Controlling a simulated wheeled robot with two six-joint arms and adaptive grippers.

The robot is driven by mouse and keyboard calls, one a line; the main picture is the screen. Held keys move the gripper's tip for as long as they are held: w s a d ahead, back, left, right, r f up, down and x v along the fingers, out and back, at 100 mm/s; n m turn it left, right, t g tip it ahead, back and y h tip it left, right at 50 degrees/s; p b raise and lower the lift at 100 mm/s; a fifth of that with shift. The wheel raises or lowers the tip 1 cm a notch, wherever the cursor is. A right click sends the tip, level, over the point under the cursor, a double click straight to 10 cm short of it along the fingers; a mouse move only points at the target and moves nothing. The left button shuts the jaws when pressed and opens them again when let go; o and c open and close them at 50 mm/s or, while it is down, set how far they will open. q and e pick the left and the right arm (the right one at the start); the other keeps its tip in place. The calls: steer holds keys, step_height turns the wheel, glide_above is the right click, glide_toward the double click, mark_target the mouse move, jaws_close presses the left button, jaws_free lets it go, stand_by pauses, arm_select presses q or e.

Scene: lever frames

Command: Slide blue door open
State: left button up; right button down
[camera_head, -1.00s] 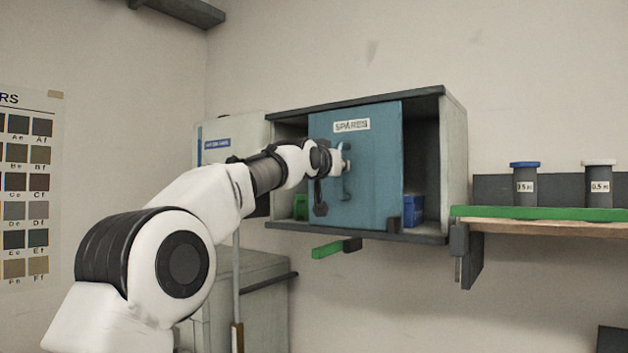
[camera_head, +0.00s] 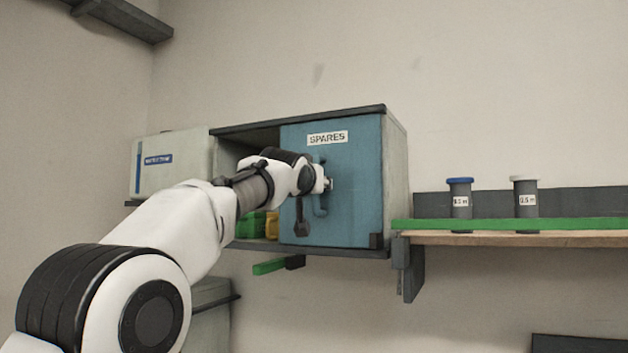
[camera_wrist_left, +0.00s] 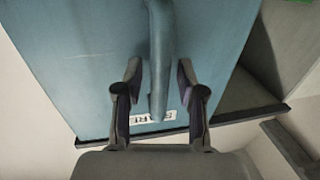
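The blue sliding door (camera_head: 352,165) carries a SPARES label and covers the right part of the grey wall cabinet (camera_head: 397,170). The cabinet's left part is uncovered. The door's blue bar handle (camera_head: 320,205) stands out near its left edge and also shows in the left wrist view (camera_wrist_left: 160,45). My left gripper (camera_head: 327,184) is at the handle. In the left wrist view, its two fingers (camera_wrist_left: 158,85) stand open on either side of the handle, with visible gaps. My forearm hides part of the cabinet opening. My right gripper is not in view.
Green (camera_head: 250,225) and yellow (camera_head: 271,226) bins sit in the uncovered left part. A shelf with a green edge (camera_head: 500,225) and two labelled containers stands right. A pale box (camera_head: 172,165) is left.

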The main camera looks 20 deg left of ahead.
arm_select(q)
steer(key=shift+w+a+f, duration=0.1)
steer(key=shift+w+a, duration=0.05)
steer(key=shift+w, duration=0.25)
steer(key=shift+s+r, duration=0.25)
steer(key=shift+s, duration=0.2)
steer(key=s, duration=0.6)
steer(key=shift+s+d+f, duration=0.15)
steer(key=shift+d+f, duration=0.15)
steer(key=shift+d, duration=0.1)
